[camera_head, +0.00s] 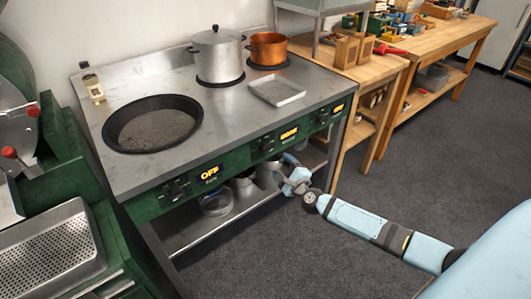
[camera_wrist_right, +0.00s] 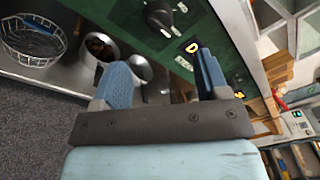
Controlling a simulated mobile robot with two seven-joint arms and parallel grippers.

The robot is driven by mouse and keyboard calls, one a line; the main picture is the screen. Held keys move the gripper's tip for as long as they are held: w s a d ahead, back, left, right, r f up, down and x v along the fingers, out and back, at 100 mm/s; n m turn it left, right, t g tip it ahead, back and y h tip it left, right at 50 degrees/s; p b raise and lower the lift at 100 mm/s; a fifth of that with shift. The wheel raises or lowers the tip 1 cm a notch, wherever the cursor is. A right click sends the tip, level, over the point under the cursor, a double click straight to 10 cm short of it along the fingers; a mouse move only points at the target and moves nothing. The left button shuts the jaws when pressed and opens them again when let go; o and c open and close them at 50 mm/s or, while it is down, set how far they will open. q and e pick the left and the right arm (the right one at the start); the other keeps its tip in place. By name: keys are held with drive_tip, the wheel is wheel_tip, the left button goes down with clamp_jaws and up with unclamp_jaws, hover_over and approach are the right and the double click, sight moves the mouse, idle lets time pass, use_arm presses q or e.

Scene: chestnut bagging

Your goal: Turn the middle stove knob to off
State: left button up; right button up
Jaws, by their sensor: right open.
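The middle stove knob (camera_head: 266,145) is a dark knob on the green front panel, left of a lit yellow display (camera_head: 289,133) whose word I cannot read surely. My right gripper (camera_head: 292,180) is below and slightly right of it, in front of the panel and apart from it. In the right wrist view the gripper (camera_wrist_right: 163,75) is open and empty, its blue fingers spread. A dark knob (camera_wrist_right: 160,17) lies beyond the fingers there, with a display (camera_wrist_right: 192,46) partly hidden by one finger. My left gripper is not in view.
The left knob (camera_head: 176,189) has a display (camera_head: 209,171) reading OFF; a right knob (camera_head: 322,117) sits near the corner. A silver pot (camera_head: 217,55), copper pot (camera_head: 268,48) and tray (camera_head: 277,91) stand on top. The lower shelf holds a wire basket (camera_head: 216,203) and pots.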

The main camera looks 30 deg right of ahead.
sight(268, 150)
drive_tip(key=w+b, duration=0.1)
drive_tip(key=w, duration=0.8)
drive_tip(key=shift+w+d, duration=0.15)
drive_tip(key=shift+d, duration=0.05)
drive_tip(key=shift+c, duration=0.5)
drive_tip(key=c, duration=0.8)
